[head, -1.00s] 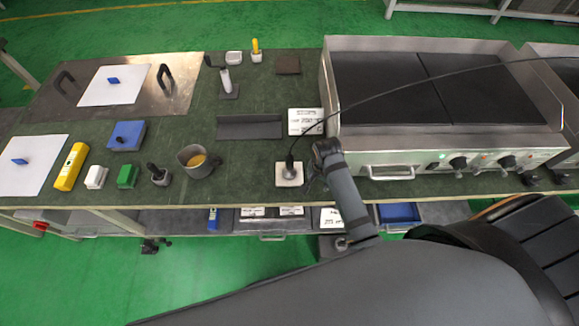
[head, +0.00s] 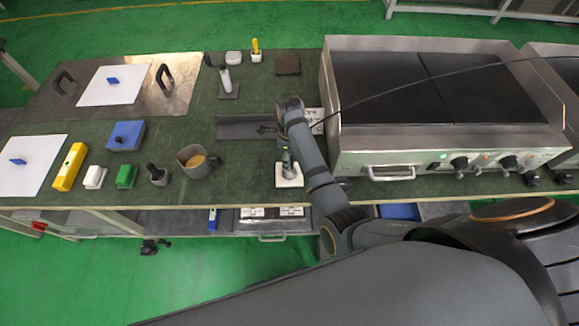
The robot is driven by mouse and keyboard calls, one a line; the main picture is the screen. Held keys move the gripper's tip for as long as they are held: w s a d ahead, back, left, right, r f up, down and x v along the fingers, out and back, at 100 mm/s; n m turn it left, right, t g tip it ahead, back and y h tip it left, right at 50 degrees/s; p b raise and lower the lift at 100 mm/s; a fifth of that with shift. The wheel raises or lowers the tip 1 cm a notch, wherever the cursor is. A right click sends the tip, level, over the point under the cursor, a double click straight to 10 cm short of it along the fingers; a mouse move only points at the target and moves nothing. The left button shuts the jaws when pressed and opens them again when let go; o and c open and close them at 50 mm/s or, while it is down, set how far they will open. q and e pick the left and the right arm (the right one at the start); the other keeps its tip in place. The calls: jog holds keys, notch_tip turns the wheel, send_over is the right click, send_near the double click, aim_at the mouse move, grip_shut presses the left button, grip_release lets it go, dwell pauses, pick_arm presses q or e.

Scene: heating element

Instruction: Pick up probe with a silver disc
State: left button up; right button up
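The probe (head: 288,161) stands on a small white block (head: 289,181) near the front edge of the bench, left of the grill. My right forearm partly covers it, and I cannot make out a silver disc. A thin black cable arcs from near it to the right over the grill. My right gripper (head: 266,129) is beyond the probe, over the dark angled tray. Its small dark fingers point left, and it is too small to tell whether they are open or shut. My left gripper is not in view.
The steel grill (head: 442,150) with knobs stands at the right. A beaker (head: 197,160), a green block (head: 127,176), a yellow device (head: 69,167) and a blue box (head: 126,135) stand at the left. The dark angled tray (head: 232,128) lies behind the probe. Bench between beaker and probe is clear.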

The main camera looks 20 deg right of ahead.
jog(key=shift+s+a+f, duration=0.1)
jog(key=shift+s+f, duration=0.05)
jog(key=shift+f, duration=1.2)
jog(key=shift+s+f, duration=0.1)
jog(key=shift+f, duration=1.25)
jog(key=shift+c, duration=0.5)
grip_shut()
